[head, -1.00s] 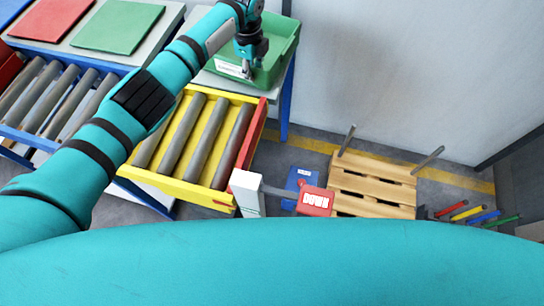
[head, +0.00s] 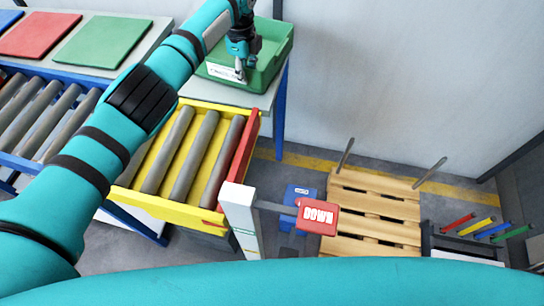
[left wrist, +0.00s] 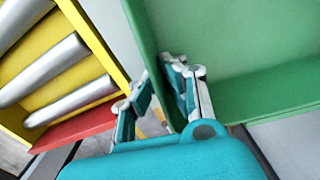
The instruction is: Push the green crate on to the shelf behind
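The green crate (head: 275,62) is an open-topped bin with a white label on its near side. It sits on a grey-topped bench (head: 237,97) with blue legs, close to the wall. My left gripper (head: 240,76) points down at the crate's near side. In the left wrist view its two fingers (left wrist: 160,80) are apart, and an edge of the crate (left wrist: 215,45) runs up between them. I cannot tell whether a finger touches the crate wall. My right gripper is not in view.
A yellow roller bed (head: 160,150) with a red end stands before the bench. Red (head: 40,35) and green (head: 103,42) panels lie on a ledge at the left. A white post with a red box (head: 317,217) and a wooden pallet (head: 375,205) stand to the right.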

